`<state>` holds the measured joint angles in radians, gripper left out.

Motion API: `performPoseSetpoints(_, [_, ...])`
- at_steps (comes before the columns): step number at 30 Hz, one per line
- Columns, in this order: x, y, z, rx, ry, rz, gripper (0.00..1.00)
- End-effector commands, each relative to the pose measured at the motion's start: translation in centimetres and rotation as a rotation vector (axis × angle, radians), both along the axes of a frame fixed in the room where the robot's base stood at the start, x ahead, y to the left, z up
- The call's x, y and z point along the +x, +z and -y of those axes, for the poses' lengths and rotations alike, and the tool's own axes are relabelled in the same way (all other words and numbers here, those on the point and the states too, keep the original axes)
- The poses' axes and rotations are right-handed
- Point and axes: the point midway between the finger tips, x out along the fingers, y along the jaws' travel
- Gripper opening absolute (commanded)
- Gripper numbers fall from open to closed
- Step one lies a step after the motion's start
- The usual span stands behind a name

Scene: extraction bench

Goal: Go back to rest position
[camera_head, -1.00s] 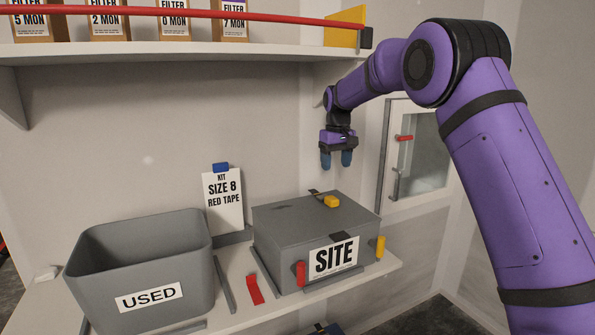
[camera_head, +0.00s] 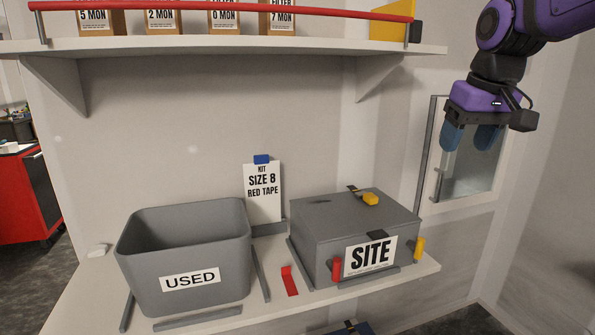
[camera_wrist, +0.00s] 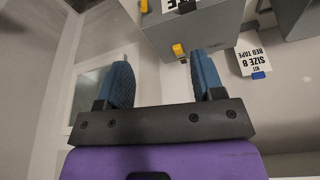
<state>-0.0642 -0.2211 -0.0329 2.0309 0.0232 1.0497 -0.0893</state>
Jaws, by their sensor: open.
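My gripper (camera_head: 470,138) hangs at the upper right of the head view, fingers pointing down, in front of the small wall window. Its two blue fingers are apart with nothing between them. It is above and to the right of the closed grey SITE box (camera_head: 325,240), well clear of it. In the wrist view my open gripper (camera_wrist: 163,80) shows both blue fingertips, with the grey box (camera_wrist: 205,30) and its yellow latch beyond them.
A grey USED bin (camera_head: 140,263), a SIZE 8 RED TAPE card (camera_head: 263,203) and a red strip (camera_head: 290,281) are on the bench. A shelf (camera_head: 230,47) with several filter boxes and a red rail runs above. A window (camera_head: 466,175) is behind my gripper.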

Motion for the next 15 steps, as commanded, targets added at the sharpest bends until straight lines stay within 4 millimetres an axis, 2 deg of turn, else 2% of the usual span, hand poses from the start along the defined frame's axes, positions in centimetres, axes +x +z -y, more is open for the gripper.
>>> performPoseSetpoints(1, [-2.0, 0.0, 0.2, 0.002, -0.010, 0.017, 0.62])
performPoseSetpoints(6, [-7.6, -1.0, 0.7, 0.006, -0.039, 0.064, 0.62])
performPoseSetpoints(15, [-16.3, -4.5, 1.2, 0.008, -0.088, 0.141, 0.62])
